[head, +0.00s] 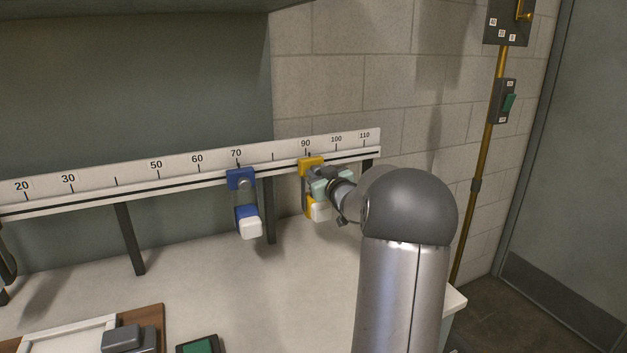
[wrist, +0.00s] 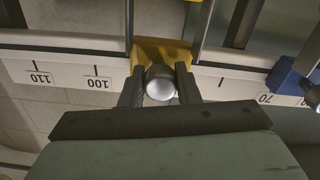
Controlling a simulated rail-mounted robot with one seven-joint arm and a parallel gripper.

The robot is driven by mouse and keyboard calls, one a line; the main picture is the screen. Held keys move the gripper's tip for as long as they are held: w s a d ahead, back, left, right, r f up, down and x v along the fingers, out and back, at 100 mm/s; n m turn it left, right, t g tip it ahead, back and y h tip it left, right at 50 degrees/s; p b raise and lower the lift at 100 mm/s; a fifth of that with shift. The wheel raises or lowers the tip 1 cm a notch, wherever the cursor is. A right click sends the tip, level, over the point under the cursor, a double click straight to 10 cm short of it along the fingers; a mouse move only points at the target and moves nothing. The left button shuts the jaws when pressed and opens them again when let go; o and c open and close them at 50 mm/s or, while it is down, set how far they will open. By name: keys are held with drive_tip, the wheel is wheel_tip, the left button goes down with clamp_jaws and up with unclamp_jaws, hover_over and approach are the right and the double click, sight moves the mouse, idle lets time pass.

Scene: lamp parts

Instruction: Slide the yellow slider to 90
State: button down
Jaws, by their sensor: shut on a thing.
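The yellow slider (head: 311,163) sits on the white numbered rail (head: 198,172), with its top just under the 90 label in the head view. In the wrist view the yellow slider (wrist: 146,48) lies between the 100 mark and the unlabelled mark before 70, and the 90 mark itself is hidden. My gripper (wrist: 160,82) has a finger on each side of the slider's round silver knob (wrist: 160,83) and is shut on it. In the head view my gripper (head: 322,184) partly covers the slider's lower part.
A blue slider (head: 240,179) stands at 70, left of the yellow one. Dark posts (head: 129,240) hold the rail above the pale worktop (head: 200,275). A brown board (head: 155,320) and a green-topped box (head: 198,346) lie at the front left. The rail between the sliders is clear.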

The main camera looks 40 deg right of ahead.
drive_tip(key=shift+w+a, duration=0.1)
drive_tip(key=shift+a, duration=0.25)
drive_tip(key=shift+d, duration=0.1)
drive_tip(key=c, duration=1.1)
unclamp_jaws()
drive_tip(key=b+v, duration=0.1)
drive_tip(key=v, duration=1.6)
drive_tip(key=shift+s+b, duration=0.3)
drive_tip(key=shift+b, duration=0.1)
